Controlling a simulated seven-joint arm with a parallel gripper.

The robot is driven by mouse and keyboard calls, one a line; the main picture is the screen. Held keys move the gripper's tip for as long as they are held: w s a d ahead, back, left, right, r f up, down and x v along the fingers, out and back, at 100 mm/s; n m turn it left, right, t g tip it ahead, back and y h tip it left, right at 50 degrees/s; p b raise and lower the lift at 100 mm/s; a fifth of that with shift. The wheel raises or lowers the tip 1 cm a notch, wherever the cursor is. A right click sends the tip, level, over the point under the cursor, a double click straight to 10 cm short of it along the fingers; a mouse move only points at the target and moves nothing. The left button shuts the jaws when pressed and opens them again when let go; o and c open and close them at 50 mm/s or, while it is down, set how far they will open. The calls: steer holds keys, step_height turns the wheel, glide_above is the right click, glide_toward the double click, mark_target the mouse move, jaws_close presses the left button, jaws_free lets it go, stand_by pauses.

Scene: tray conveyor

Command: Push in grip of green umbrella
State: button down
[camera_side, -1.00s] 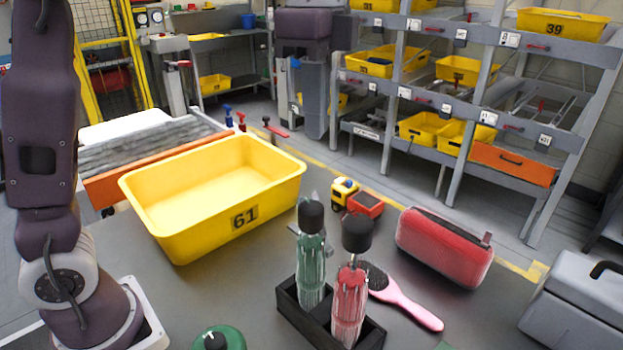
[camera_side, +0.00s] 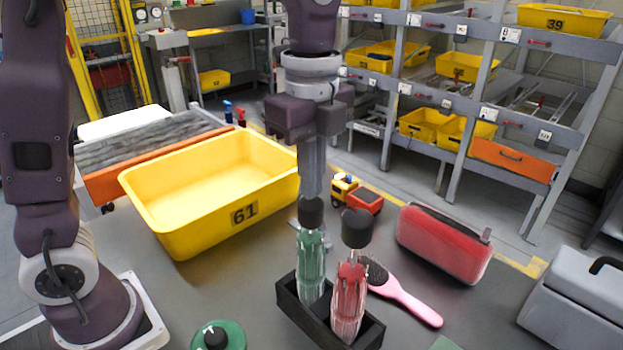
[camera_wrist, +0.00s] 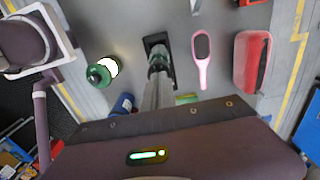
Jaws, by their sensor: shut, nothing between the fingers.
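The green umbrella (camera_side: 311,268) stands upright in a black holder (camera_side: 289,299), with its black grip (camera_side: 311,211) on top. A red umbrella (camera_side: 348,298) with a black grip (camera_side: 356,228) stands beside it on the right. My gripper (camera_side: 312,192) is shut and empty, pointing straight down. Its fingertips are at or just above the green umbrella's grip; I cannot tell whether they touch. In the wrist view, my fingers (camera_wrist: 157,80) hide most of the green umbrella, and the holder (camera_wrist: 154,40) shows behind them.
A yellow bin (camera_side: 180,235) marked 61 stands left of the umbrellas. A pink hairbrush (camera_side: 405,298), a red case (camera_side: 445,243) and a toy truck (camera_side: 362,198) lie to the right. A green round container (camera_side: 232,335) is at the front. A grey box (camera_side: 575,310) is far right.

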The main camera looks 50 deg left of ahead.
mark_target(309, 203)
steer(key=shift+f, duration=0.25)
steer(key=shift+f, duration=0.1)
steer(key=shift+s+f, duration=0.15)
steer(key=shift+f, duration=1.65)
step_height(309, 203, up, 15)
steer(key=s+a+f+n+t, duration=0.2)
steer(key=s+f+n, duration=0.3)
steer(key=s+n, duration=0.3)
steer(key=s+a+f+n+t, duration=0.3)
steer(key=s+a+f+n, duration=0.2)
steer(key=s+n, duration=0.3)
steer(key=shift+s+a+f+n+t, duration=0.3)
steer(key=shift+f+n, duration=0.05)
steer(key=shift+n, duration=0.65)
